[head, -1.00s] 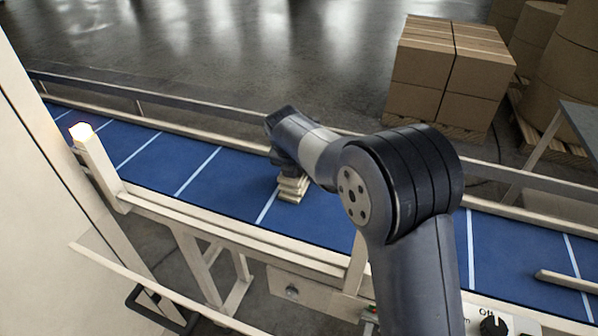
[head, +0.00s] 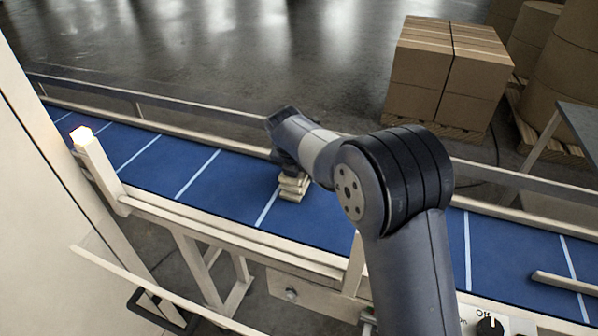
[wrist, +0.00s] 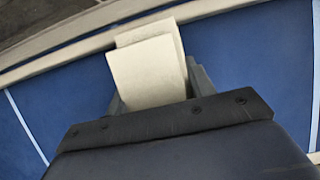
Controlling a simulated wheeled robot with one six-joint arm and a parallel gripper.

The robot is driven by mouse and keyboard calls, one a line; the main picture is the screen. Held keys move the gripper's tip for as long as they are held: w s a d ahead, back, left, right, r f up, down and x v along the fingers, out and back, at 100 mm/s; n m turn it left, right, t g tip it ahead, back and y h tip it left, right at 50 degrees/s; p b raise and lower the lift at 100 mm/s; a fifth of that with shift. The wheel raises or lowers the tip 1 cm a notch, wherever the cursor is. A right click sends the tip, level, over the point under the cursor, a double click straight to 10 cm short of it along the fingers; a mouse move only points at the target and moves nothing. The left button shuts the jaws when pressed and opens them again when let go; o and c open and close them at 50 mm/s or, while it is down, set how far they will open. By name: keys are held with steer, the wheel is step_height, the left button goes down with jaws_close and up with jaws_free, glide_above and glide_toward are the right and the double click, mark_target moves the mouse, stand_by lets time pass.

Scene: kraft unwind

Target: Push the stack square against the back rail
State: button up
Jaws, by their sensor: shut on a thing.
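The stack (head: 292,189) is a small pile of flat cream pieces on the blue belt, partly hidden behind my arm in the head view. In the wrist view the stack (wrist: 147,75) shows from above, with a lower piece offset beyond the top one. My gripper (wrist: 158,93) is shut on the stack, a finger at each side. In the head view my gripper (head: 285,168) is mostly hidden by its own wrist. The cream back rail (head: 205,135) runs along the belt's far edge. In the wrist view the stack's far end reaches close to the back rail (wrist: 65,68); contact is unclear.
The blue belt (head: 150,165) has white cross lines and is clear left of the stack. A near rail (head: 215,228) borders it. A post with a lit lamp (head: 82,133) stands at left. A short cream bar (head: 562,281) lies over the belt at right. Boxes (head: 445,75) stand beyond.

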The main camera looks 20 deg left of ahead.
steer(key=shift+w+r+p, duration=0.15)
steer(key=shift+w+p, duration=0.2)
steer(key=shift+w, duration=0.1)
stand_by(1.4)
steer(key=shift+s+f, duration=0.2)
stand_by(0.5)
steer(key=o, duration=1.1)
steer(key=shift+c, duration=0.2)
steer(key=b+v, duration=0.1)
steer(key=v, duration=0.9)
steer(key=shift+s+r+b, duration=0.15)
steer(key=shift+r+b, duration=0.15)
steer(key=shift+r, duration=0.05)
